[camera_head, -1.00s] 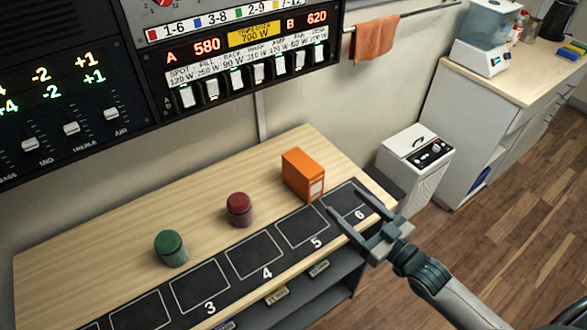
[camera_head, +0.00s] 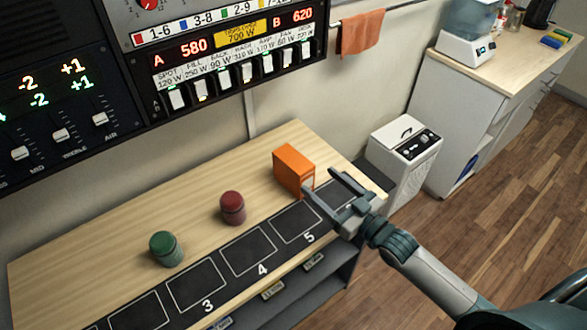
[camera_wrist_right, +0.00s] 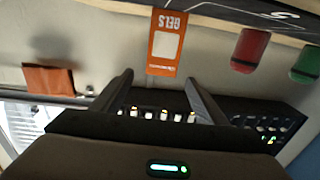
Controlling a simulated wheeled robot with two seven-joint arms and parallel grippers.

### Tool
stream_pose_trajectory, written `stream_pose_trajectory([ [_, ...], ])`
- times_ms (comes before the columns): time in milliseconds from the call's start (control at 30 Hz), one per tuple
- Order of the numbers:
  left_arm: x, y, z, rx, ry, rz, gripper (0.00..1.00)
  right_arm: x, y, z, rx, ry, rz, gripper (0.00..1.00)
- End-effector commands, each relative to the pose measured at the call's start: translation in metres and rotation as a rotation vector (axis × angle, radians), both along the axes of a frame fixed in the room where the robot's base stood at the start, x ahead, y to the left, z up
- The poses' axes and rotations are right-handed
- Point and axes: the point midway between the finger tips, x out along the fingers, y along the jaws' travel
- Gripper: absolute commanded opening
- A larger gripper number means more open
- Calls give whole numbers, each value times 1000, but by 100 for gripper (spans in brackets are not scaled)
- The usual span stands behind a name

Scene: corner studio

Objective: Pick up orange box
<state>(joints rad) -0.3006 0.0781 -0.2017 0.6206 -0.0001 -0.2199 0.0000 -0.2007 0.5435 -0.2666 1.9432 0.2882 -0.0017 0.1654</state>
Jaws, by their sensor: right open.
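The orange box (camera_head: 293,169) stands upright on the wooden table (camera_head: 120,235), behind the numbered black strip. In the right wrist view the orange box (camera_wrist_right: 167,43) shows a white label and the word "GELS", upside down, ahead of and between the finger tips. My right gripper (camera_head: 320,182) is open and empty, just in front of the box at the right, over the strip's right end. Its two fingers also show in the right wrist view (camera_wrist_right: 159,78). A gap to the box seems to remain. My left gripper is not in view.
A dark red canister (camera_head: 232,208) and a green canister (camera_head: 166,249) stand left of the box. The black strip (camera_head: 225,257) has numbered squares. A control panel (camera_head: 235,60) is on the wall behind. A white bin (camera_head: 403,160) stands right of the table.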

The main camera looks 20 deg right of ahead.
Motion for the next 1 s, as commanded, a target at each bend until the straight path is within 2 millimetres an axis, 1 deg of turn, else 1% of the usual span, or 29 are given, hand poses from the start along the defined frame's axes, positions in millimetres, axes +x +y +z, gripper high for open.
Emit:
stream_pose_trajectory([
  [33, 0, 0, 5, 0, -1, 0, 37, 9, 4, 3, 1, -2, 0, 67],
  [200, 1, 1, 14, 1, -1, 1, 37, 34, 15, 4, 1, -2, 0, 67],
  [400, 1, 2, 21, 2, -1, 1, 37, 57, 25, 2, -1, -1, 0, 67],
  [533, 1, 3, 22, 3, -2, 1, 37, 62, 27, 1, -1, -1, 0, 67],
  [867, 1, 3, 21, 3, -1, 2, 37, 63, 27, 0, -1, 0, 0, 67],
  [1000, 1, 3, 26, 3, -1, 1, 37, 68, 30, 2, 0, 0, 0, 67],
])
